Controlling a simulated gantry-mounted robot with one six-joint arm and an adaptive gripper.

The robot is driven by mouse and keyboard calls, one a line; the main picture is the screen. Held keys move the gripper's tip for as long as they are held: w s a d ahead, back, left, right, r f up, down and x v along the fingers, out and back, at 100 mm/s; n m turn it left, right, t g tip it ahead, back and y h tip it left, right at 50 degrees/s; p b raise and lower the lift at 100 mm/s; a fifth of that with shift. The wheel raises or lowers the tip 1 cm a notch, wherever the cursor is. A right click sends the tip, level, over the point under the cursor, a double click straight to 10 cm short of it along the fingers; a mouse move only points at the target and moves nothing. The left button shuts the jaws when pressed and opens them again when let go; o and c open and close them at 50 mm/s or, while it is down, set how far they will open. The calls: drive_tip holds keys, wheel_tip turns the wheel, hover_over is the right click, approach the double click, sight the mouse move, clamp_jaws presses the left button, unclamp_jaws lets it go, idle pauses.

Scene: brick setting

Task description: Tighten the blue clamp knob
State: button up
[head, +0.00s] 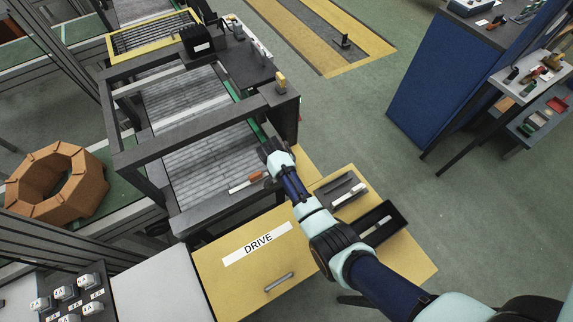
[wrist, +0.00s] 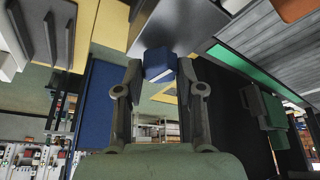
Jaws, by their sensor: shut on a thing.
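The blue clamp knob (wrist: 159,63) shows in the upper middle of the wrist view, a blue block with a pale lower edge. My gripper (wrist: 160,76) has its two fingers on either side of the knob and is shut on it. In the head view my gripper (head: 272,150) is at the right front side of the conveyor frame (head: 190,140). The knob is hidden there behind my gripper and wrist. I cannot tell how far the knob is turned.
A tool with an orange handle (head: 248,181) lies at the conveyor's front end. The yellow DRIVE cabinet (head: 225,280) stands in front. Black trays (head: 382,224) sit on the yellow top under my arm. A ring of orange-brown bricks (head: 85,187) is at left. Green floor (head: 345,120) is open at right.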

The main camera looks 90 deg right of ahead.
drive_tip(key=shift+m+g+y+b, duration=0.3)
drive_tip(key=shift+m+g+b, duration=0.25)
drive_tip(key=shift+m, duration=0.85)
drive_tip(key=o, duration=1.1)
drive_tip(key=shift+o, duration=0.2)
drive_tip(key=v, duration=1.2)
